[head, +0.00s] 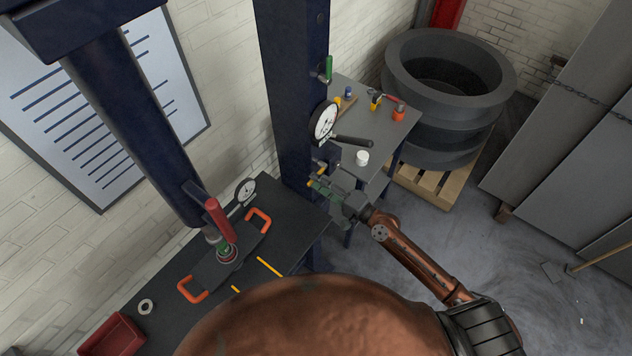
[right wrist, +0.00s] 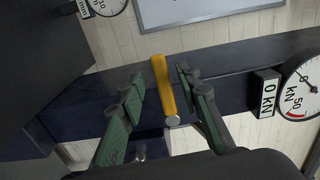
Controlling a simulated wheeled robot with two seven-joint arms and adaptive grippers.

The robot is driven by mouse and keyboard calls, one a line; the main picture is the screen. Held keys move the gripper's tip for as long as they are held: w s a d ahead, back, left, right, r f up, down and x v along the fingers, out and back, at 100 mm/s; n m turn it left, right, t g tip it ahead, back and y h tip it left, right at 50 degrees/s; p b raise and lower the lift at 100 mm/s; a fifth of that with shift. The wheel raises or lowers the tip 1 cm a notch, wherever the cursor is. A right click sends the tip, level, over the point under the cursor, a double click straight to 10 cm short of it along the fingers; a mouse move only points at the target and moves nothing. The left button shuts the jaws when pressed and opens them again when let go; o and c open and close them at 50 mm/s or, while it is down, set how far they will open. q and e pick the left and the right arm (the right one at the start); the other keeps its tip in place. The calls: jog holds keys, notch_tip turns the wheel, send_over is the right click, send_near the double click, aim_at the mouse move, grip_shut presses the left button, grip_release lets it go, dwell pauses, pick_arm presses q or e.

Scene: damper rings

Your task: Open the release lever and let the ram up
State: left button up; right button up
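The release lever is a yellow handle (right wrist: 163,85) on a silver pivot, seen between my right gripper's fingers in the right wrist view. In the head view only a small orange-yellow tip (head: 310,183) shows by the blue press column. My right gripper (head: 322,187) is open, its green fingers on either side of the lever, with gaps showing. The ram's lower end (head: 212,238) is down at a stack with green and red rings (head: 227,253) on a dark plate; whether it touches is unclear. A red grip (head: 218,219) stands beside it. My left gripper is not in view.
The press column (head: 290,90) carries a dial gauge (head: 325,122) and a dark handle (head: 353,141) above my right gripper. The gauge sign reads 0 kN. A grey side table (head: 352,95) holds small items. Black rings (head: 450,70) stand on a pallet behind.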

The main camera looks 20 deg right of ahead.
jog(key=shift+s+d, duration=0.2)
jog(key=shift+s, duration=0.05)
jog(key=b+v, duration=0.3)
jog(key=v, duration=0.3)
dwell(0.6)
